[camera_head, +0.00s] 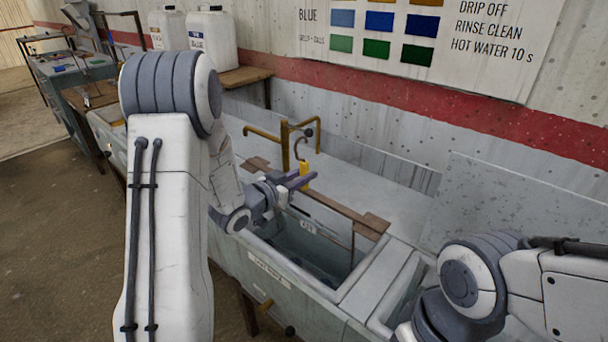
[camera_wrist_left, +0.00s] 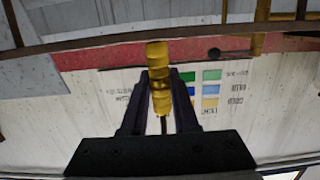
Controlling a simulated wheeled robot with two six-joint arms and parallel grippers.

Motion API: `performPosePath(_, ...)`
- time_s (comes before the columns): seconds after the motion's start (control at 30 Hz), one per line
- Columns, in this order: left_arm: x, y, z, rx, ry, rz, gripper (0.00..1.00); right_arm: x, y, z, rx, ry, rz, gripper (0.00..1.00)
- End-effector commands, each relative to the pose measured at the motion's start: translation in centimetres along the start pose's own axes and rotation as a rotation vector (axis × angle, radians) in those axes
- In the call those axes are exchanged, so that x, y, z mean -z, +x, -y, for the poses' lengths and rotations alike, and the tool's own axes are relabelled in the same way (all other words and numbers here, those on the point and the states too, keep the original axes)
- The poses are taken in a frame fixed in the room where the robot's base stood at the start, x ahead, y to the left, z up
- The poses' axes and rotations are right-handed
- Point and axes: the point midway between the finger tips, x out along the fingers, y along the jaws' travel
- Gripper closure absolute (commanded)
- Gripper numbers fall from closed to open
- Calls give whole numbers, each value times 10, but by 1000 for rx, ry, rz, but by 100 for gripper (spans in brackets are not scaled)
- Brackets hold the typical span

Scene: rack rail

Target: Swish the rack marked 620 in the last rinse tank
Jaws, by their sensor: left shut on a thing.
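My left gripper (camera_head: 296,182) is shut on a yellow grip (camera_head: 304,174) below a dark hook, above the open tank (camera_head: 340,292). The yellow grip (camera_wrist_left: 160,82) stands between the two dark fingers in the left wrist view. A brown wooden bar (camera_head: 340,208) spans above the tank, with thin rods below it, apparently the rack. A small pale tag (camera_head: 308,227) hangs below it; I cannot read its number surely. The tank's front label (camera_head: 268,269) is too small to read clearly. My right arm shows at lower right, but its gripper is out of view.
A brass tap pipe (camera_head: 285,145) stands behind the tank. Another basin (camera_head: 385,312) adjoins on the right. White jugs (camera_head: 210,38) stand on a wooden shelf (camera_head: 243,77). A colour chart (camera_head: 420,42) is on the back wall. Open floor (camera_head: 50,220) lies left.

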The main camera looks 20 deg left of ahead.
Motion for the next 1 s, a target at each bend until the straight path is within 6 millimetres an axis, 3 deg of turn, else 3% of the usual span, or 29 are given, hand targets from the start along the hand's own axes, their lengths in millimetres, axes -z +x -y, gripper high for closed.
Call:
performPosePath(0.73,6,30,0,-1,2,-5,100,0,2,0,0,0,0,50)
performPosePath(1.0,6,32,0,0,1,-4,100,0,2,0,0,0,0,50)
